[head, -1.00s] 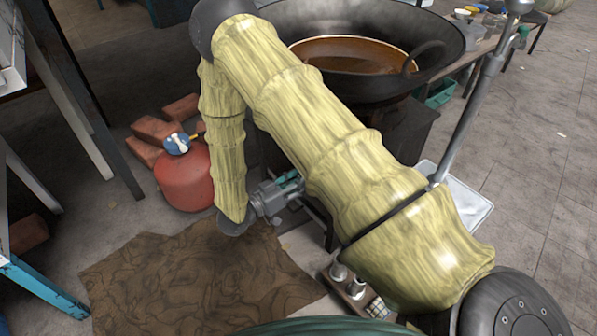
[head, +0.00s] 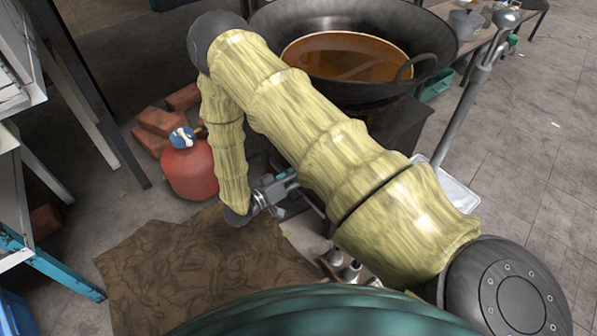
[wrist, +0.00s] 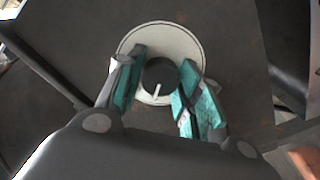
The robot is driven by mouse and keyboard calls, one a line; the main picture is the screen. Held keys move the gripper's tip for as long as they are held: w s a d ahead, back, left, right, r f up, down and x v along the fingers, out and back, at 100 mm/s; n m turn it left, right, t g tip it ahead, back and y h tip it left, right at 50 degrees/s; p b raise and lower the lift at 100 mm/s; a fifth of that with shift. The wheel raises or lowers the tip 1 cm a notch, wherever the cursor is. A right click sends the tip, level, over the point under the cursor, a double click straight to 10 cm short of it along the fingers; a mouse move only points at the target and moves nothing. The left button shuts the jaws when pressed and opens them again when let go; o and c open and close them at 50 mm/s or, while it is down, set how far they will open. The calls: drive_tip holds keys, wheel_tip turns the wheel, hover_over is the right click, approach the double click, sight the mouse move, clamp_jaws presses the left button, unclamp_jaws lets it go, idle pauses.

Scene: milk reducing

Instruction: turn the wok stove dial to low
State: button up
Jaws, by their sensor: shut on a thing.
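The stove dial (wrist: 160,73) shows in the wrist view as a dark round knob with a white pointer line, on a pale round plate (wrist: 187,41) on the dark stove front. The pointer is aimed down, slightly left. My gripper (wrist: 158,82) has its teal-padded fingers on the left and right sides of the knob, shut on it. In the head view my gripper (head: 284,180) is low at the stove's front, and the dial is hidden there. The wok (head: 437,40) sits on the stove (head: 405,125) and holds brown liquid (head: 345,58).
A red gas cylinder (head: 190,170) with a blue-and-white top stands left of my arm, with bricks (head: 160,121) behind it. A brown mat (head: 190,270) lies on the floor in front. A table with a blue leg (head: 65,274) is at the left edge.

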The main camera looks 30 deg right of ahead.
idle(0.4)
drive_tip(key=o, duration=1)
drive_tip(key=shift+o, duration=0.2)
drive_tip(key=shift+a, duration=0.15)
drive_tip(key=s+a, duration=0.1)
drive_tip(key=a, duration=1)
drive_tip(key=shift+a, duration=0.35)
